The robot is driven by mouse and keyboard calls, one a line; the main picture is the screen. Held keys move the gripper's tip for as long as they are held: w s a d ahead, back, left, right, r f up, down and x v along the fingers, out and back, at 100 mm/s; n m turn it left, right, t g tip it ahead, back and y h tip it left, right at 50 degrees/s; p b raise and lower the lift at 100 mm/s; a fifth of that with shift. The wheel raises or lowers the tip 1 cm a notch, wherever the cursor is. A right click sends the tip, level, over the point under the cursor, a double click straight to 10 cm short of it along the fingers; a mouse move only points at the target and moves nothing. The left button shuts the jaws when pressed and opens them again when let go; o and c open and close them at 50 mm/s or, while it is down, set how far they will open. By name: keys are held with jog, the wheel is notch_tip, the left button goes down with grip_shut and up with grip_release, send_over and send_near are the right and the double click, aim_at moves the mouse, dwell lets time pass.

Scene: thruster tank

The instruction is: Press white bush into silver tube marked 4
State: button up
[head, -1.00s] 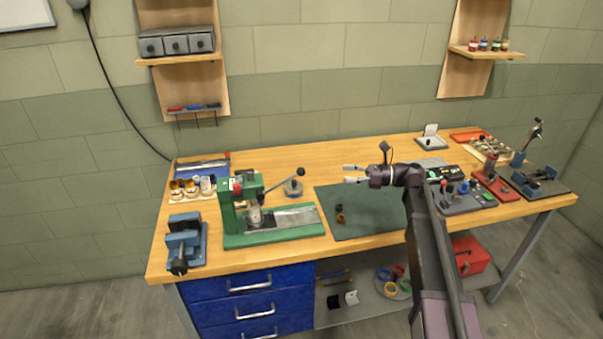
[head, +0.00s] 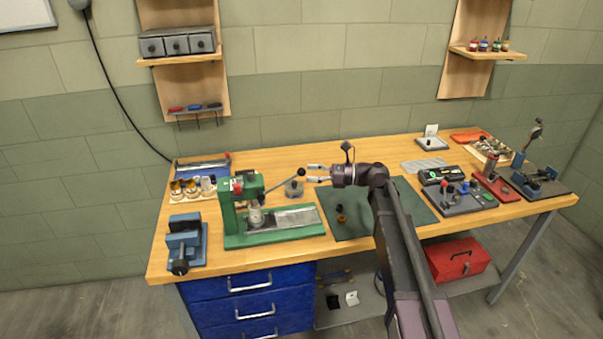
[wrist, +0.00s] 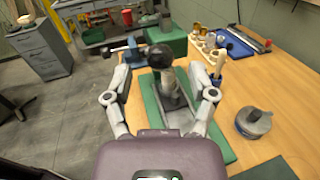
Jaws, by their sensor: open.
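The green arbor press (head: 243,205) stands on the left half of the bench. Its lever ends in a dark ball knob (head: 300,172). A silvery cylinder (head: 256,218) stands under its ram; I cannot read a number or make out a white bush. My gripper (head: 317,173) is open and empty, pointing left, just right of the knob. In the wrist view the knob (wrist: 160,56) shows between the spread fingers of my gripper (wrist: 164,72); contact is not visible. A wooden rack (head: 193,194) at the bench's left holds brass and pale cylinders.
A blue vise (head: 186,243) sits at the left front. A green mat (head: 350,225) with two small dark and brass rings lies right of the press. Fixtures crowd the bench's right side.

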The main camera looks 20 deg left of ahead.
aim_at(302, 171)
jog(key=shift+x, duration=1.5)
grip_shut()
